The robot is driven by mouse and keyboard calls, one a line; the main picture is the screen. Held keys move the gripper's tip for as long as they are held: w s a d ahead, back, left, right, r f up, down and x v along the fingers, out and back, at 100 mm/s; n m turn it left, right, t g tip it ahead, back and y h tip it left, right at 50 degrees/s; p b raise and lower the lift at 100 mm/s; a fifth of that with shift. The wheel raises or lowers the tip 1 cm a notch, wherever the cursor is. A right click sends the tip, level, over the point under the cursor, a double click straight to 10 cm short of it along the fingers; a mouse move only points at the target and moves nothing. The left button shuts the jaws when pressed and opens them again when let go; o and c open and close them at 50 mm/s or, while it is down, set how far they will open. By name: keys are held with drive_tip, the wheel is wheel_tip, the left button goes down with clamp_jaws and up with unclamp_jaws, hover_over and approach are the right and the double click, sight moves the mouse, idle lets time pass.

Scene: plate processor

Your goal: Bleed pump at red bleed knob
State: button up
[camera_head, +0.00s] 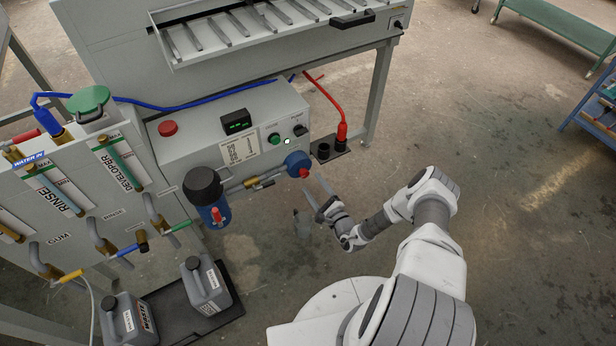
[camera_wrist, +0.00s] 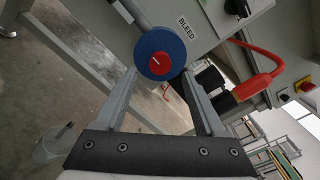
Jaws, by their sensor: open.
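The red bleed knob (camera_head: 304,172) sits on the front of the blue round pump head (camera_head: 294,160), low on the grey machine's front. In the wrist view the red knob (camera_wrist: 160,63), with a white mark line, is centred on the blue disc (camera_wrist: 158,40), beside a BLEED label (camera_wrist: 188,27). My gripper (camera_head: 313,191) is open and empty. It is just to the right of and below the knob in the head view. In the wrist view its fingers (camera_wrist: 162,80) lie on either side of the knob, apart from it.
A red plug and hose (camera_head: 342,132) stand in a black holder to the right of the pump. A blue filter with black cap (camera_head: 203,185) hangs to the left. Grey jugs (camera_head: 205,285) stand on a black tray at lower left. Open floor lies to the right.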

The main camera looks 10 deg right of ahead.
drive_tip(key=p+v, duration=0.1)
drive_tip(key=v, duration=1.1)
drive_tip(key=shift+s+p, duration=0.25)
drive_tip(key=shift+p, duration=0.15)
drive_tip(key=shift+d, duration=0.1)
idle(1.1)
